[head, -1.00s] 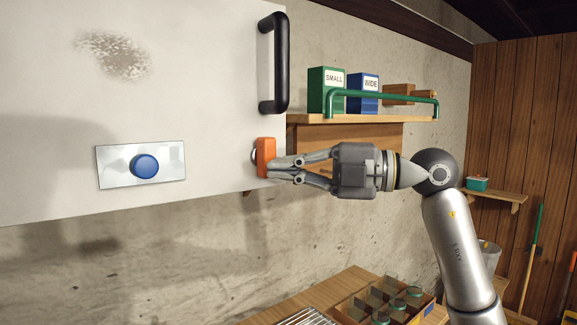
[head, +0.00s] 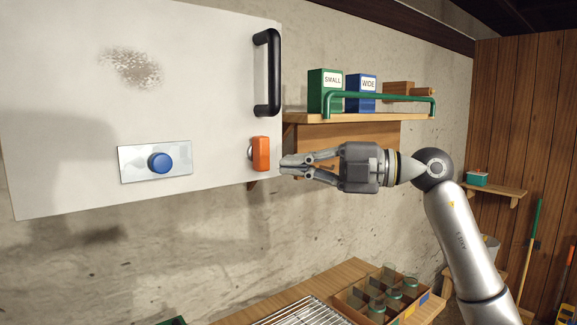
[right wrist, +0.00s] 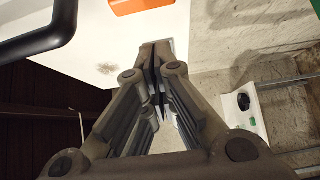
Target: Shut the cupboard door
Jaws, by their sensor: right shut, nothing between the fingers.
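The white cupboard door (head: 70,90) fills the left of the head view, with a black bar handle (head: 275,72) near its right edge. An orange catch (head: 261,154) sits below the handle, and a blue knob (head: 160,162) on a metal plate is lower left. How far the door stands from its frame cannot be told. My right gripper (head: 282,165) is shut and empty, its tips just right of the orange catch with a small gap in the picture. In the right wrist view the shut fingertips (right wrist: 157,48) are below the orange catch (right wrist: 130,5). My left gripper is not in view.
A shelf (head: 350,118) with a green rail (head: 380,95) holds a green box (head: 325,95) and a blue box (head: 361,97) behind my right arm. Below are a wooden crate of jars (head: 350,303) and a wire rack (head: 300,313). The wall below the door is clear.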

